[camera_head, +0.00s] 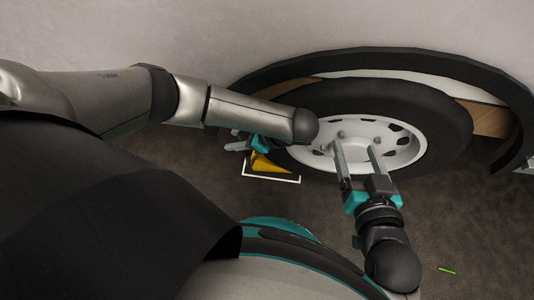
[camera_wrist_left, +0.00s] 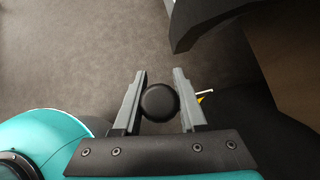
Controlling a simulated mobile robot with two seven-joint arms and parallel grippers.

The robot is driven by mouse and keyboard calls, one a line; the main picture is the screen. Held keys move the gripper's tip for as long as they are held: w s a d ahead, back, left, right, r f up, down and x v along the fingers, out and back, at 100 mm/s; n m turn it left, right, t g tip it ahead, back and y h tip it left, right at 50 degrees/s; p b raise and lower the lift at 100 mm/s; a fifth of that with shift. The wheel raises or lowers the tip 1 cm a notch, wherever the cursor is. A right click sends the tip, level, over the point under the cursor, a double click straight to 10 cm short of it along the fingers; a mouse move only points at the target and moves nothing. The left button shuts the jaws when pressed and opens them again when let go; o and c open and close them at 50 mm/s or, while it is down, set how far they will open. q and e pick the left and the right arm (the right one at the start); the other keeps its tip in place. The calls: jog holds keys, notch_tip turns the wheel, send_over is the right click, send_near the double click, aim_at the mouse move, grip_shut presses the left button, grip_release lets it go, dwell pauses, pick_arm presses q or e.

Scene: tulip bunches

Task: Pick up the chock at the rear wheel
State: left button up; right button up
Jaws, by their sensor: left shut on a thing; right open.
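The yellow chock (camera_head: 266,164) is on the floor at the left side of the wheel (camera_head: 440,130), partly hidden by my left arm and gripper. A sliver of yellow (camera_wrist_left: 204,97) shows beside the right finger. How the knob joins the chock is hidden. My right gripper (camera_head: 356,146) is open and empty in front of the wheel hub.
A white outline (camera_head: 272,180) is marked on the floor around the chock. A dark wheel arch (camera_head: 400,55) curves over the wheel. A small green strip (camera_head: 447,270) lies on the floor at lower right. The brown floor (camera_head: 320,205) below the wheel is clear.

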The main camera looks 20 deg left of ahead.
pick_arm(q)
grip_shut()
jog(key=shift+w, duration=0.1)
dwell(0.6)
